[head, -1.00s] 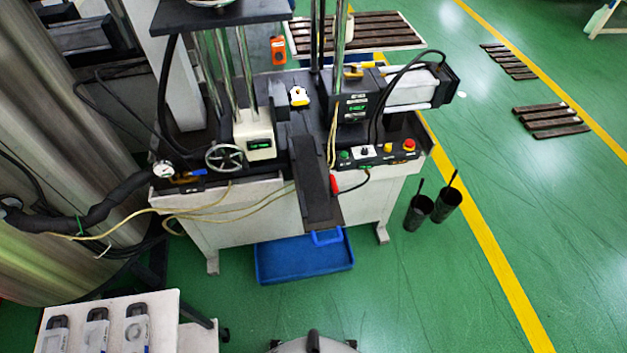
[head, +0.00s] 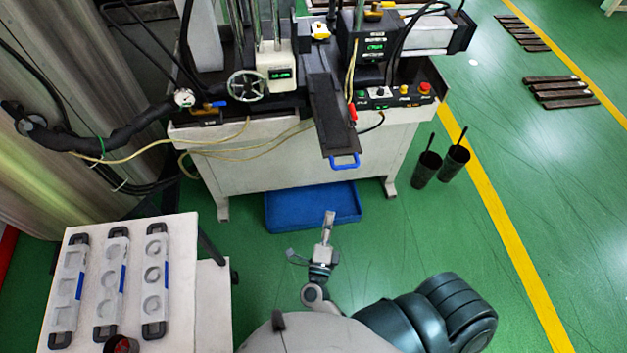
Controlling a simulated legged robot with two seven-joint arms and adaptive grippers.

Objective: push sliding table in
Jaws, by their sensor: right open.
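The sliding table (head: 330,118) is a dark narrow plate that juts out from the front of the white machine bench. A blue handle (head: 345,161) is at its front end. My right gripper (head: 322,232) is in front of and below the handle in the picture, apart from it, with nothing seen between its fingers. My left gripper is not in view.
A blue tray (head: 290,210) lies on the floor under the bench. A white side table (head: 185,310) at lower left carries several moulds (head: 112,285). Two black cups (head: 428,168) stand on the floor at right. Control buttons (head: 403,90) sit on the bench's right side.

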